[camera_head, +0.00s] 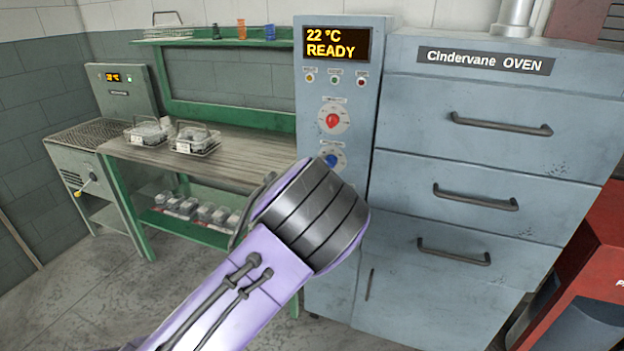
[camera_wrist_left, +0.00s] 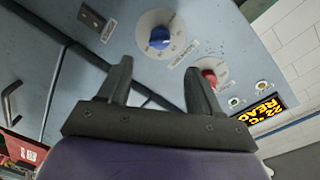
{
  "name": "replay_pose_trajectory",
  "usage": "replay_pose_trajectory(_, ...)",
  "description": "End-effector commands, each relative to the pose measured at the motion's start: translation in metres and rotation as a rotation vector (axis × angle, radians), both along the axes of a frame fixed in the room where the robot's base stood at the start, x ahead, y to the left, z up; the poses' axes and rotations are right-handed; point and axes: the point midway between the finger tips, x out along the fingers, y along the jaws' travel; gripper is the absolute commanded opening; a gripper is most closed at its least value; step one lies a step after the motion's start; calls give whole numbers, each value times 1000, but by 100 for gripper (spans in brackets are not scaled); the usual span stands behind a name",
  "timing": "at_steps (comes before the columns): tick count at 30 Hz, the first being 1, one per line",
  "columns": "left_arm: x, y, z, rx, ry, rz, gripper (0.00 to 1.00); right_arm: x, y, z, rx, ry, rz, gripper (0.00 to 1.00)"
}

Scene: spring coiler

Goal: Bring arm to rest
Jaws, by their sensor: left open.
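My left arm rises from the bottom of the head view, in front of the oven's control column. Its wrist hides the gripper there. In the left wrist view my left gripper (camera_wrist_left: 160,85) is open, with two dark fingers apart and nothing between them. The fingers point toward the control panel, with a blue knob (camera_wrist_left: 160,37) beyond the gap and a red knob (camera_wrist_left: 209,78) beside the right finger. The grey oven (camera_head: 480,120) has several drawers, all shut. Its display (camera_head: 335,44) reads 22 °C READY. My right gripper is not in view.
A green workbench (camera_head: 230,155) at the left holds two wire baskets, one of them here (camera_head: 195,140). A grey machine with a mesh top (camera_head: 100,132) stands left of it. A red machine (camera_head: 585,270) stands at the right. Some floor (camera_head: 60,300) at the lower left is clear.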

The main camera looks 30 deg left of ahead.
Motion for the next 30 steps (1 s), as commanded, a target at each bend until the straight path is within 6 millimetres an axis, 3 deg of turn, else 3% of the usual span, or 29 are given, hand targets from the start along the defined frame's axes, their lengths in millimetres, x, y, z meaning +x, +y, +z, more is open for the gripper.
replay_pose_trajectory(8,0,1,0,-3,0,1,64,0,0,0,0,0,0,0)
replay_pose_trajectory(11,-1,3,1,-91,-20,12,64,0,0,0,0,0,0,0)
replay_pose_trajectory(13,-25,11,-29,-300,-11,85,64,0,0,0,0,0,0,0)
replay_pose_trajectory(17,-89,19,-124,-638,81,266,64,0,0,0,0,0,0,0)
replay_pose_trajectory(20,-150,14,-194,-835,168,423,64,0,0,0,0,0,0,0)
replay_pose_trajectory(24,-250,-7,-273,-1043,302,664,64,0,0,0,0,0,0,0)
replay_pose_trajectory(27,-326,-28,-312,-1136,408,835,64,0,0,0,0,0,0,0)
replay_pose_trajectory(30,-390,-49,-334,-1176,513,967,64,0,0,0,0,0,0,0)
